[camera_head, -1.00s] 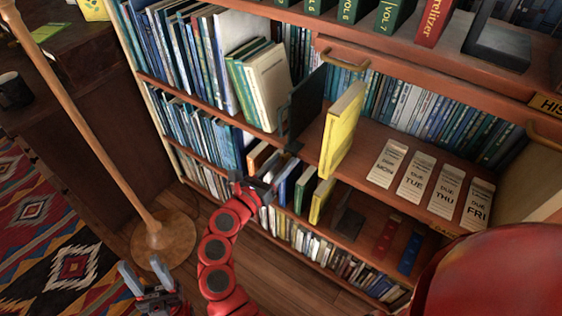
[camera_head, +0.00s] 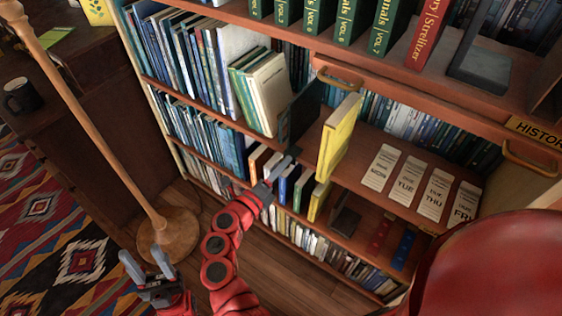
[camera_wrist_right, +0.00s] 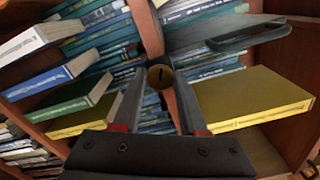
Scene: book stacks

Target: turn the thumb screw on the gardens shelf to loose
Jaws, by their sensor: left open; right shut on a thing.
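The thumb screw (camera_wrist_right: 160,77) is a round brass knob with a dark slot, on the front edge of a wooden shelf board in the right wrist view. My right gripper (camera_wrist_right: 157,95) has its fingers on either side of the knob and is shut on it. In the head view the right gripper (camera_head: 278,172) is at the shelf edge, left of and below the upright yellow book (camera_head: 337,140); the screw cannot be made out there. My left gripper (camera_head: 146,270) is open and empty above the floor at lower left.
A dark metal bookend (camera_head: 303,112) stands on the shelf left of the yellow book. Date cards (camera_head: 407,180) lie to its right. Several books (camera_wrist_right: 75,100) stand close around the right gripper. A wooden lamp pole (camera_head: 95,130) rises near my left gripper.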

